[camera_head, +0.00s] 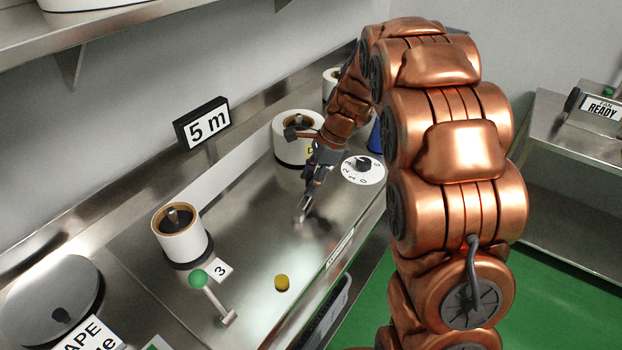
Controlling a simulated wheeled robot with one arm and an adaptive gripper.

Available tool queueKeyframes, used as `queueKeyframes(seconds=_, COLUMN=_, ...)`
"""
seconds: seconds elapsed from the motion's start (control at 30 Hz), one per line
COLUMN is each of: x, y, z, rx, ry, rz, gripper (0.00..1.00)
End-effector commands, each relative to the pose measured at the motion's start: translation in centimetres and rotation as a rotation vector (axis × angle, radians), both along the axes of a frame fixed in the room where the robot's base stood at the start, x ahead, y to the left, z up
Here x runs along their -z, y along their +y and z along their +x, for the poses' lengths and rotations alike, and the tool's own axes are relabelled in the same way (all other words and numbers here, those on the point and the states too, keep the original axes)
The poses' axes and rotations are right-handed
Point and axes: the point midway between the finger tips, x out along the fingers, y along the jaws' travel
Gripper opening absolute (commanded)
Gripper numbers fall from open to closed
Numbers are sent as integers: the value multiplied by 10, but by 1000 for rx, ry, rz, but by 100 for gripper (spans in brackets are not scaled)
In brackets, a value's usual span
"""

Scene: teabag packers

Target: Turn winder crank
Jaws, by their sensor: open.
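A lever with a green ball knob (197,278) stands on the steel counter at the lower left, beside a tag marked 3. Its metal arm (213,301) runs down to a small foot at the right. It looks like a crank, but I cannot tell for sure that it is the winder crank. My gripper (304,209) is open, pointing down over the middle of the counter, up and to the right of this lever and apart from it. I see nothing between its fingers. My forearm hides part of the counter behind it.
A white roll (182,243) stands behind the lever, and another roll (288,148) stands close behind my gripper. A numbered dial (362,170) is to its right. A yellow button (282,283) lies nearer the front edge. A "5 m" sign (203,123) is at the back.

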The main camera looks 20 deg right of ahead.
Motion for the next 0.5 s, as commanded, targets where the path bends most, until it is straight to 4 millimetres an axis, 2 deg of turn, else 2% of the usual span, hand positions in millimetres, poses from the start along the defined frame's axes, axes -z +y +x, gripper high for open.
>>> queueKeyframes(seconds=0.23, x=-16, y=-7, z=-1, rx=-1, ry=0, rz=0, gripper=50)
queueKeyframes(seconds=0.5, x=-63, y=-27, z=-3, rx=2, ry=-5, rz=-1, gripper=50)
